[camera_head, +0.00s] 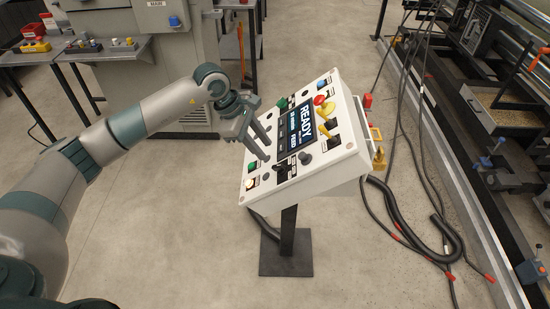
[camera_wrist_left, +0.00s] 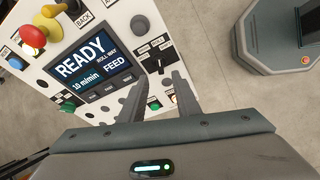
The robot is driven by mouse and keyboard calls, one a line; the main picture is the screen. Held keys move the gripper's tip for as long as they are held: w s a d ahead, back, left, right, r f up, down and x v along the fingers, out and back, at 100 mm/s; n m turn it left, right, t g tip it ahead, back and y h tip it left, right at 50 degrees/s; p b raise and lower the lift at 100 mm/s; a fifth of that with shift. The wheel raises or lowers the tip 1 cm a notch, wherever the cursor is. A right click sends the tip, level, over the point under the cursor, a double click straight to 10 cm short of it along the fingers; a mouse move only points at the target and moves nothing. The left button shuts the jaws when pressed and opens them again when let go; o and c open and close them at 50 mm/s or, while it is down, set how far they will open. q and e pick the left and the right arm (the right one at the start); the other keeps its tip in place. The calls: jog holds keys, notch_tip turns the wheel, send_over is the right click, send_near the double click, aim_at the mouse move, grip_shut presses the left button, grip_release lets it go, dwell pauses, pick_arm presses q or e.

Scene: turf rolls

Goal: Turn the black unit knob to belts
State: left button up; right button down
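The white control panel (camera_head: 335,165) stands tilted on a dark post, with a screen (camera_head: 300,128) reading READY. A black knob (camera_head: 282,173) sits near its lower edge; its label is too small to read in the head view. In the left wrist view a black knob (camera_wrist_left: 160,66) with white labels around it shows just beyond my fingertips. I cannot read which knob is the unit one or its setting. My left gripper (camera_head: 267,150) is open and empty, with its fingers apart close to the panel; it also shows in the left wrist view (camera_wrist_left: 163,78). My right gripper is out of view.
A grey round knob (camera_wrist_left: 139,25), a green button (camera_head: 252,167), a yellow knob (camera_head: 328,109) and a red button (camera_head: 319,100) share the panel. Dark cables (camera_head: 440,235) lie on the floor to the right. A grey cabinet (camera_head: 165,60) stands behind.

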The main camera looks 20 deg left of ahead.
aim_at(277, 166)
pick_arm(q)
jog(key=p+x, duration=0.2)
jog(key=x, duration=0.6)
jog(key=shift+p, duration=0.4)
jog(key=shift+w+d+f, duration=0.15)
jog(key=shift+f, duration=0.35)
jog(key=shift+c, duration=0.6)
grip_shut()
